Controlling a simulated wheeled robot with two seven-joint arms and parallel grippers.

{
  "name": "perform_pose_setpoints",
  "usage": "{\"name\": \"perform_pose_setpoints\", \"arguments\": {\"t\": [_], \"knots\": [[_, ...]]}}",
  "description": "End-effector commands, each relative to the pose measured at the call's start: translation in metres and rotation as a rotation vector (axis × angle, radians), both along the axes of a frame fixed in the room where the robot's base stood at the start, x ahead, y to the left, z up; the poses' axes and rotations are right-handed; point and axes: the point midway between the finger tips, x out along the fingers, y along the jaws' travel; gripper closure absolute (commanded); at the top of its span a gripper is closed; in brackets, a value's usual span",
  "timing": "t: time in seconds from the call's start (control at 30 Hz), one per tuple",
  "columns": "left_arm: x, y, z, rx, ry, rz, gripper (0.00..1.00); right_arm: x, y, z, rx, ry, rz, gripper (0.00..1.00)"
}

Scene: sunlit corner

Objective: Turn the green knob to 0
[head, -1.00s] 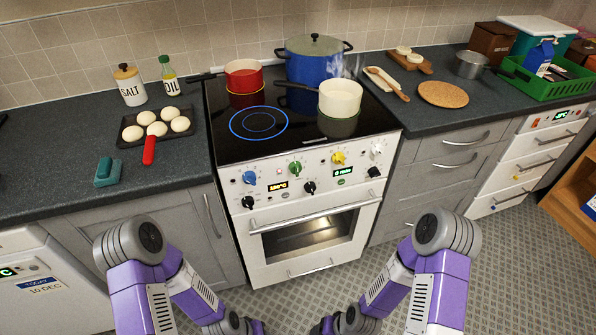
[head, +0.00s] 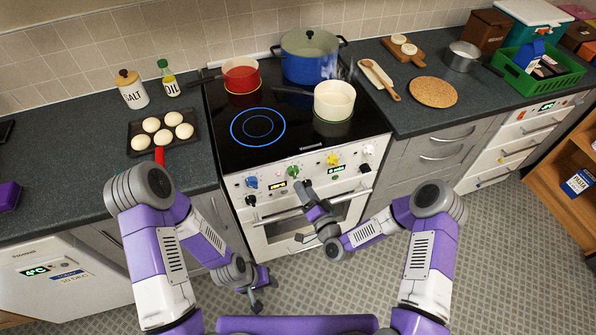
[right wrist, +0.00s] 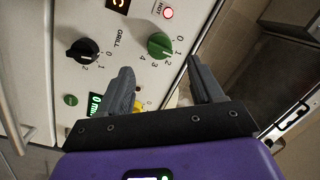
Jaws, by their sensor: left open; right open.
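The green knob (head: 293,172) is on the white front panel of the cooker (head: 262,232), between the blue knob and the yellow knob. In the right wrist view the green knob (right wrist: 160,45) has a printed scale from 0 to 4 around it; I cannot clearly tell which number it points at. My right gripper (head: 305,190) is just in front of the panel, near the green knob. In the right wrist view my right gripper (right wrist: 159,70) is open and empty, its fingers short of the knob. My left gripper (head: 257,290) is open and empty, low in front of the cooker.
A blue knob (head: 252,182), a yellow knob (head: 333,159) and a black grill knob (right wrist: 84,51) are close by. A cream pot (head: 334,98), a red pot (head: 241,74) and a blue pot (head: 310,56) stand on the hob. The floor in front is free.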

Motion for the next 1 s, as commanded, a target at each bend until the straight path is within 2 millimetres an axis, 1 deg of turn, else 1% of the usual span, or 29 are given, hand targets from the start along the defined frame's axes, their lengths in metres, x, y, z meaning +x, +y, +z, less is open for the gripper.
{"name": "perform_pose_setpoints", "arguments": {"t": [0.2,0.4,0.53,0.77,0.87,1.0], "knots": [[0.0,0.0,-0.003,0.0,0.001,0.0,0.57,0.032,0.016,-0.001,-0.001,-0.002,0.001,0.34],[0.0,0.0,-0.005,0.0,0.0,0.0,0.57,0.053,0.026,-0.001,-0.003,0.001,0.001,0.34],[0.0,0.0,-0.005,0.0,0.0,0.0,0.57,0.058,0.028,-0.001,-0.002,0.002,0.001,0.34],[0.0,0.0,-0.005,0.0,0.0,0.0,0.57,0.058,0.029,-0.001,-0.002,0.004,0.001,0.34],[0.0,0.0,-0.005,0.0,0.0,0.0,0.57,0.058,0.028,-0.001,-0.003,0.003,0.001,0.48],[0.0,0.0,-0.005,0.0,0.0,0.0,0.57,0.058,0.028,-0.001,-0.003,0.003,0.001,0.69]]}}
